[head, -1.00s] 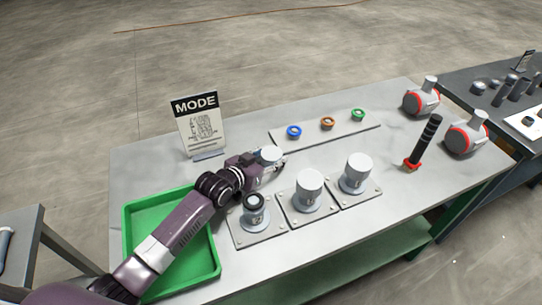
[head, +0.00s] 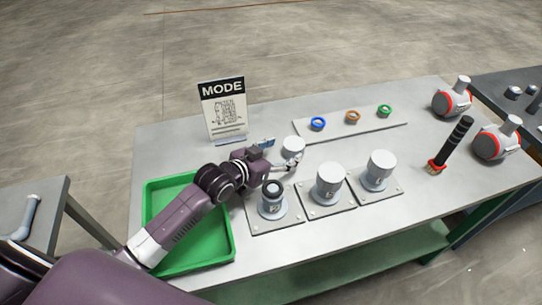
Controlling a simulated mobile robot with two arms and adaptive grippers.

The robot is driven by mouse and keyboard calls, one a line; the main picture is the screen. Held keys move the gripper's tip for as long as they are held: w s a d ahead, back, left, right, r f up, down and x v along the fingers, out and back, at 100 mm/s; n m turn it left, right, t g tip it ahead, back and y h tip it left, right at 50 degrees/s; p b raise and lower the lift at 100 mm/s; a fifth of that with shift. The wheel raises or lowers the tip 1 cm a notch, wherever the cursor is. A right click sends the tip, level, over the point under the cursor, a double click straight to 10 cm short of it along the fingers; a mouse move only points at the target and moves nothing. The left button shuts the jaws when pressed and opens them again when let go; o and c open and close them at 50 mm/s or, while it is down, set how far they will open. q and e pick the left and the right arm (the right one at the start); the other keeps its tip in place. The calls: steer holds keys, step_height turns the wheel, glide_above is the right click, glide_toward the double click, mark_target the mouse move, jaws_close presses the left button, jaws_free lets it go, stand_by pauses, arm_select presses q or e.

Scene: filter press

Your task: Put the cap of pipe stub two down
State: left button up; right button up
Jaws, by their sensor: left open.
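A white round cap (head: 293,146) sits on the table behind the row of pipe stubs. My left gripper (head: 281,152) is open, its fingers spread on the near left side of the cap; I cannot tell whether either touches it. The leftmost pipe stub (head: 272,204) is uncapped, with a dark ring at its top. The middle stub (head: 329,185) and the right stub (head: 379,171) carry white caps. Their number marks are too small to read. My right gripper is not in view.
A green tray (head: 228,252) lies under my left arm. A MODE sign (head: 223,112) stands behind. A strip (head: 390,129) holds blue, orange and green rings. A black-handled brush (head: 450,145) and two red-and-grey fittings (head: 452,100) stand at the right.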

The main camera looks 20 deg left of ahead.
arm_select(q)
steer(key=v, duration=0.6)
stand_by(0.4)
